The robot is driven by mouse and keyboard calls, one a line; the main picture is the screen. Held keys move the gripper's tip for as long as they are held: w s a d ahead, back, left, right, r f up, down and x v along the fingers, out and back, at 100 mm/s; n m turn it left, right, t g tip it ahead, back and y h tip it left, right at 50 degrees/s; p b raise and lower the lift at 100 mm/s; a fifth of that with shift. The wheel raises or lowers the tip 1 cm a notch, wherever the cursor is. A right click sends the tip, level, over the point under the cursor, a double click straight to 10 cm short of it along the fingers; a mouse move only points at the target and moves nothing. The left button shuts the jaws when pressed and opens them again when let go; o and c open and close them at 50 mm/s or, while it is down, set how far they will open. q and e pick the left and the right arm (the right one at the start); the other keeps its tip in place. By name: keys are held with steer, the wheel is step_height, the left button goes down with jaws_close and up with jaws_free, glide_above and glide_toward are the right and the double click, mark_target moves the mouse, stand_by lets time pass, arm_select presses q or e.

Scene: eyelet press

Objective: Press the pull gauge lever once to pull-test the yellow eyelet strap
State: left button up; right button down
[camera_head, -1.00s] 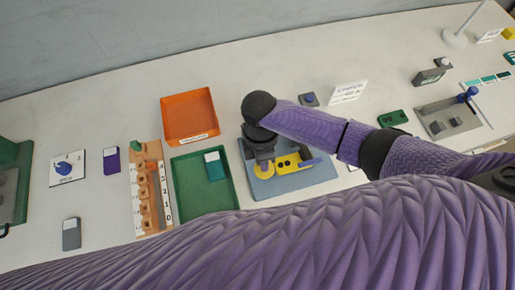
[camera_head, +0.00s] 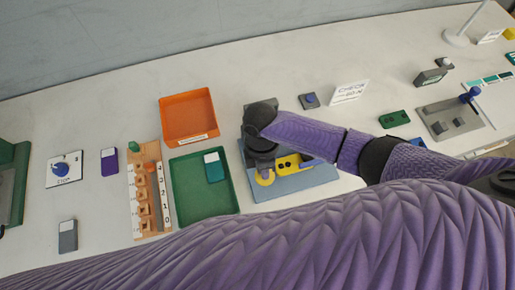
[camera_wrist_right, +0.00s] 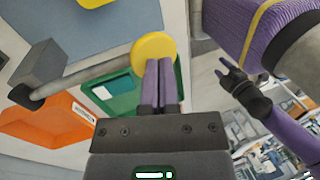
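The yellow strap (camera_head: 287,163), with dark round spots, lies on a blue-grey plate (camera_head: 305,181) in the middle of the table in the head view. A yellow round pad (camera_head: 265,179) is beside its left end. In the right wrist view this pad (camera_wrist_right: 153,50) caps a grey rod from a dark block (camera_wrist_right: 42,68), apparently the gauge lever. My right gripper (camera_wrist_right: 158,68) is shut with its fingertips over the pad's edge; contact is unclear. In the head view my wrist hides part of the fixture. My left gripper (camera_wrist_right: 228,72) shows small in the wrist view, fingers apart and empty.
A green tray (camera_head: 232,205) and an orange tray (camera_head: 166,121) stand left of the plate. A wooden rack (camera_head: 139,190) is further left. A white sign (camera_head: 349,92) and a small blue button box (camera_head: 309,101) stand behind the plate.

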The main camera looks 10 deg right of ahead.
steer(key=shift+b+x, duration=0.45)
steer(key=shift+x, duration=0.5)
steer(key=shift+f, duration=0.1)
steer(key=shift+f+b, duration=0.3)
steer(key=p+v, duration=0.4)
steer(key=shift+s+r, duration=0.2)
steer(key=shift+r, duration=0.1)
steer(key=p+v, duration=0.7)
steer(key=v, duration=0.1)
stand_by(0.5)
steer(key=shift+f, duration=0.1)
